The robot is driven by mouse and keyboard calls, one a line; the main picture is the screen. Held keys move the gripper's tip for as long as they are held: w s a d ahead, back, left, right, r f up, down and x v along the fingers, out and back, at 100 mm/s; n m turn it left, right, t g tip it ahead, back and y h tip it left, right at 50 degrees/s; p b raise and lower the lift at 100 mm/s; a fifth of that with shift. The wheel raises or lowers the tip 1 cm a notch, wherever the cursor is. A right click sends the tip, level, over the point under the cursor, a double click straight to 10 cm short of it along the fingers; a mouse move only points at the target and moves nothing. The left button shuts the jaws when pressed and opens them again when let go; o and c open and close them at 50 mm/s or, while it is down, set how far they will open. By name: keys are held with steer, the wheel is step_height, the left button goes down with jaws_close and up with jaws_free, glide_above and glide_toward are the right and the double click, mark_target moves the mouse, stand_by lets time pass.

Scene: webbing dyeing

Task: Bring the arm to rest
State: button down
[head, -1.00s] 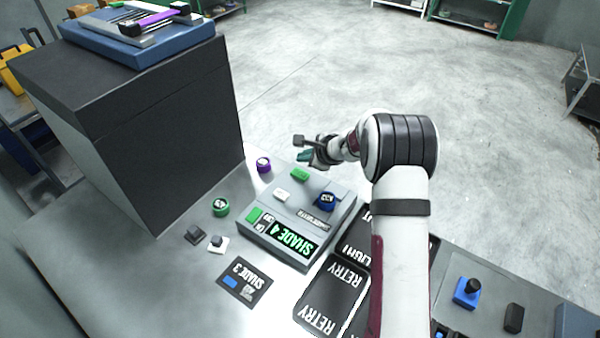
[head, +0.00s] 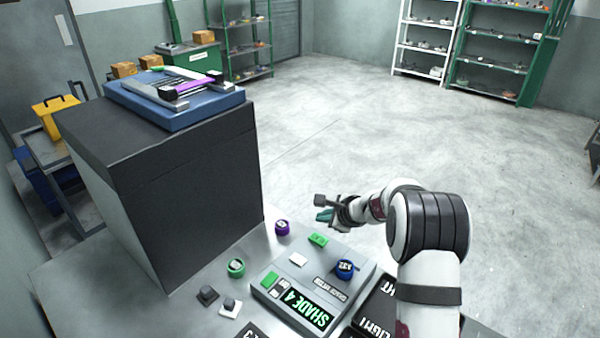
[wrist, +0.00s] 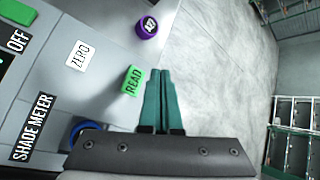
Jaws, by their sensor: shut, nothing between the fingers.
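My gripper (head: 325,216) is held out past the far edge of the bench, near the shade meter (head: 316,285). In the wrist view its green fingers (wrist: 162,103) are together, with nothing between them. The shade meter shows "SHADE 4" on its screen. Its green READ button (wrist: 132,80) and white ZERO button (wrist: 79,55) show in the wrist view, left of the fingers. A blue knob (head: 346,268) sits on the meter. My gripper appears clear of the meter and touches nothing that I can see.
A large dark cabinet (head: 190,190) stands left, with a blue fixture (head: 175,112) on top. A purple-ringed puck (head: 282,227), a green-ringed puck (head: 236,267) and small blocks lie on the bench. Dark RETRY/LIGHT panels (head: 375,318) lie partly behind my arm. Open floor lies beyond.

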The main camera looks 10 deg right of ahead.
steer(key=s+a+r+n+g, duration=0.2)
steer(key=s+a+r+n, duration=0.15)
steer(key=s, duration=0.45)
steer(key=s+a+r+n+g+y, duration=0.1)
steer(key=s+a+r+n, duration=0.2)
steer(key=s+r, duration=0.3)
steer(key=s+a+r+n+g, duration=0.2)
steer(key=s+a+r+n, duration=0.15)
steer(key=s, duration=0.55)
steer(key=s+d+f+n+g+h, duration=0.1)
steer(key=s+d+n, duration=0.1)
steer(key=s, duration=0.9)
steer(key=s+d+f+n+g+h, duration=0.1)
steer(key=s+n, duration=0.3)
steer(key=s, duration=0.8)
steer(key=shift+d+f+g+h, duration=0.4)
steer(key=shift+f+g+h, duration=0.15)
steer(key=shift+g+h, duration=0.15)
steer(key=shift+w, duration=0.1)
